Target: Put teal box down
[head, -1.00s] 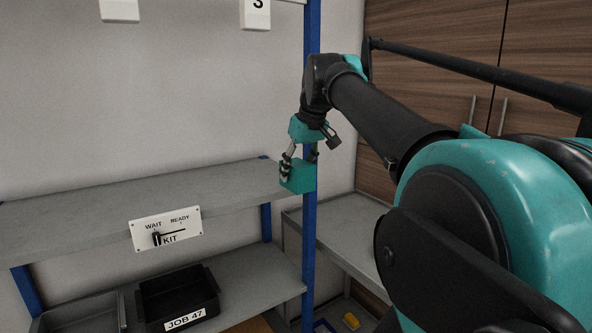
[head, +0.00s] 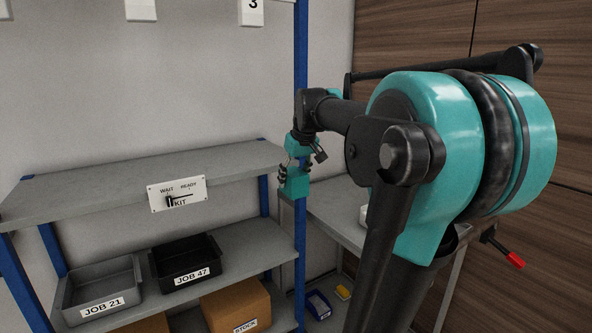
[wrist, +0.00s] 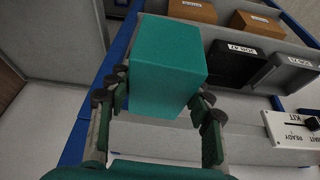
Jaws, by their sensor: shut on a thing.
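The teal box (wrist: 166,65) is between the fingers of my gripper (wrist: 160,105) in the wrist view, and the gripper is shut on it. In the head view the teal box (head: 294,184) hangs below my gripper (head: 295,170), in front of the blue post at the right end of the shelf unit. It appears held in the air; I cannot tell its exact height or its distance from the upper shelf.
The upper shelf (head: 100,182) looks bare and carries a WAIT/READY KIT sign (head: 177,194). Below are a grey JOB 21 bin (head: 75,285), a black JOB 47 bin (head: 160,258) and a STOCK carton (head: 230,300). A grey table (head: 335,222) stands right of the blue post (head: 301,100).

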